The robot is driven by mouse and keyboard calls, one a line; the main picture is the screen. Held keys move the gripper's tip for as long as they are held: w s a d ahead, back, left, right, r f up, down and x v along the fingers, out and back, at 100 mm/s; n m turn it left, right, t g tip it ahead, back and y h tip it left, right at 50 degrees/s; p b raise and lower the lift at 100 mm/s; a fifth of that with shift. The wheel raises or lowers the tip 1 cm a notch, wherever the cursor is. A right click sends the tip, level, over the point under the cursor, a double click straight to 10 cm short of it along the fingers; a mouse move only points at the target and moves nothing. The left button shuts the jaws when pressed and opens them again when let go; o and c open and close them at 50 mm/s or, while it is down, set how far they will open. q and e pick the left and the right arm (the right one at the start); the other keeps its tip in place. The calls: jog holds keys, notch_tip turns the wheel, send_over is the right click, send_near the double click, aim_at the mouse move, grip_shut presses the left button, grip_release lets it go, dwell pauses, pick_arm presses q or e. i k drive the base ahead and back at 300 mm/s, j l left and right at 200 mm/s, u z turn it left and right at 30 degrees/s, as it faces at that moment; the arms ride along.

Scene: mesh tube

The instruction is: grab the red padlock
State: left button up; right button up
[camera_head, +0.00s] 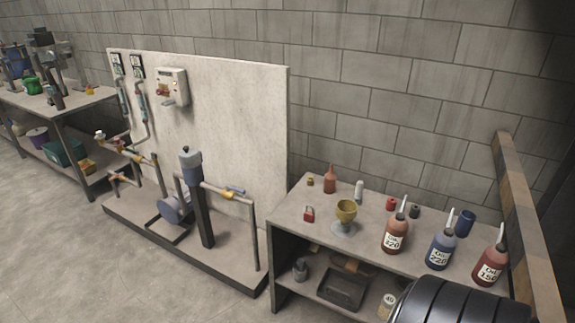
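The red padlock (309,214) is small, with a grey shackle, and sits on the top of the workbench (290,213) at the right, near its left front edge. It stands just left of a yellow goblet-like cup (346,211) on a clear base, with a small gap between them. Nothing covers the padlock in the head view. Neither my left nor my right gripper is in view.
Oil bottles (395,236) with pointed spouts, a brown bottle (329,180) and a blue cup (465,223) share the bench top. A dark tray (342,289) lies on its lower shelf. A pipe-and-pump stand (205,215) is left of the bench. Grey floor in front is clear.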

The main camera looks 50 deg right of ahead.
aim_at(309, 217)
jog(key=i+z, duration=0.25)
jog(key=i, duration=0.2)
jog(key=i+j+z, duration=0.25)
jog(key=i, duration=0.2)
jog(key=i+j+z, duration=0.25)
jog(key=i, duration=0.2)
jog(key=l, duration=0.1)
